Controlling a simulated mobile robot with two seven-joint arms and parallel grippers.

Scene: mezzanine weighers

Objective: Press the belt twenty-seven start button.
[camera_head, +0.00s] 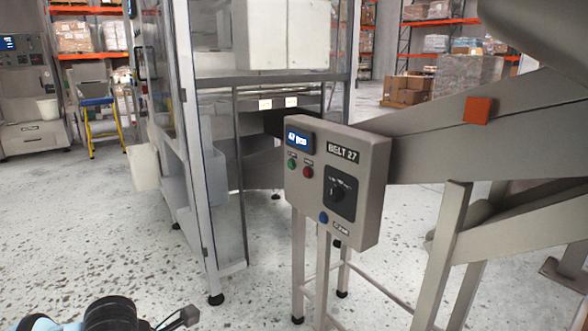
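The belt twenty-seven control box (364,190) is a grey box on metal legs in the middle of the view, labelled "BELT 27". A green button (292,163) sits at its left under a small lit screen (300,138). A red button (307,172) is just right of the green one. The small button labels are unreadable. My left gripper (180,318) shows partly at the bottom left, well below and left of the box; its fingers are not clear. My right gripper is out of view.
A sloping grey conveyor (440,130) runs right of the box on steel legs (440,250). A framed glass-sided machine (212,180) stands behind and left. Speckled floor (90,230) is clear at left.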

